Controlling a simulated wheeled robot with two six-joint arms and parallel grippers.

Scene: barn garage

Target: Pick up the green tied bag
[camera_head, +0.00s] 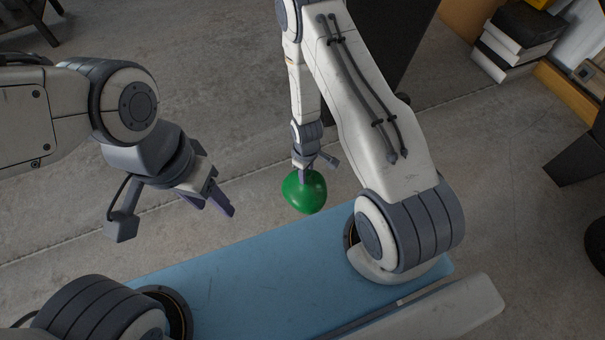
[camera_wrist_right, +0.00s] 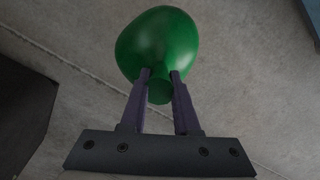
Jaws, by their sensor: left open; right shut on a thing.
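The green tied bag (camera_head: 304,192) is a smooth, rounded green shape in the middle of the head view. My right gripper (camera_head: 306,174) is shut on it from above. In the right wrist view the green tied bag (camera_wrist_right: 158,45) sits at the ends of the two purple fingers of my right gripper (camera_wrist_right: 160,76), with its narrow neck between them. How high it hangs over the floor is hard to tell. My left gripper (camera_head: 221,205) is open and empty, to the left of the bag.
My blue base lies just below the bag in the head view. A stack of dark and white books or boxes (camera_head: 515,42) stands on the floor at the upper right. A dark panel (camera_head: 388,40) stands behind my right arm. The concrete floor (camera_head: 230,90) between is bare.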

